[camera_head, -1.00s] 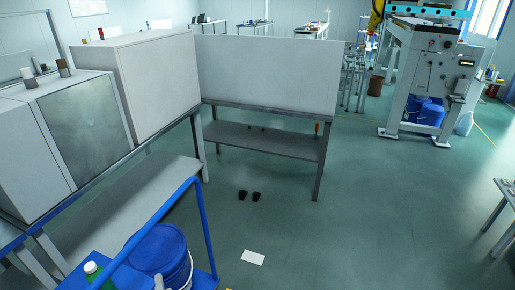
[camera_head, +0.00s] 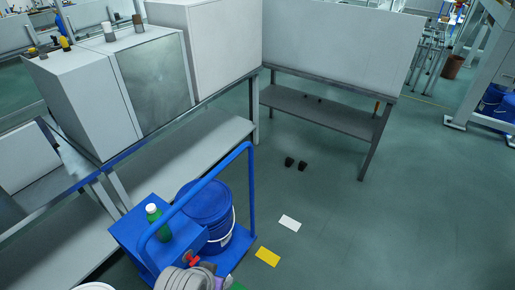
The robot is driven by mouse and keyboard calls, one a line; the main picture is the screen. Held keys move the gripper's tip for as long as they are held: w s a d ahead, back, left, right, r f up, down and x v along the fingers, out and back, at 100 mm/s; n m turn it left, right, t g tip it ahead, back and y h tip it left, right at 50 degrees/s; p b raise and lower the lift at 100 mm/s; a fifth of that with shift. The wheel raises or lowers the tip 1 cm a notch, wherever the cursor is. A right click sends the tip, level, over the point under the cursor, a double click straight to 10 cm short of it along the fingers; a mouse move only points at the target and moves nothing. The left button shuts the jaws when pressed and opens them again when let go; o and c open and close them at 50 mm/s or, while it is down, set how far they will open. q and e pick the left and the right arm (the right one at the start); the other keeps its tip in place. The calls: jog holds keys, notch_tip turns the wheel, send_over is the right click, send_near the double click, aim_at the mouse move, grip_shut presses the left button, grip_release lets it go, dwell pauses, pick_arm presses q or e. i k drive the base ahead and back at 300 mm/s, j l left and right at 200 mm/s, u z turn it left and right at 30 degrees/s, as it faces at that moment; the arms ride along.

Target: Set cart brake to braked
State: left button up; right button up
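The blue cart (camera_head: 128,231) stands at the lower left, with its tubular push handle (camera_head: 252,195) rising over it. A blue bucket (camera_head: 207,203) with a pale wire handle and a green bottle (camera_head: 159,226) with a white cap stand on it. A small red part (camera_head: 193,259) shows near the cart's lower edge, beside a grey ribbed or coiled thing (camera_head: 183,279) cut off by the picture's bottom. I cannot tell whether the red part belongs to a brake, and no brake lever is clearly visible. Neither of my grippers is in view.
A long bench (camera_head: 185,160) with grey cabinets (camera_head: 88,97) runs behind the cart. A table with a white panel (camera_head: 340,45) stands at the back. White (camera_head: 290,223) and yellow (camera_head: 267,257) cards and two black items (camera_head: 296,164) lie on the floor.

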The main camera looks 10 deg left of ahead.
aim_at(193, 261)
jog(key=j+u, duration=0.15)
jog(key=u, duration=1.2)
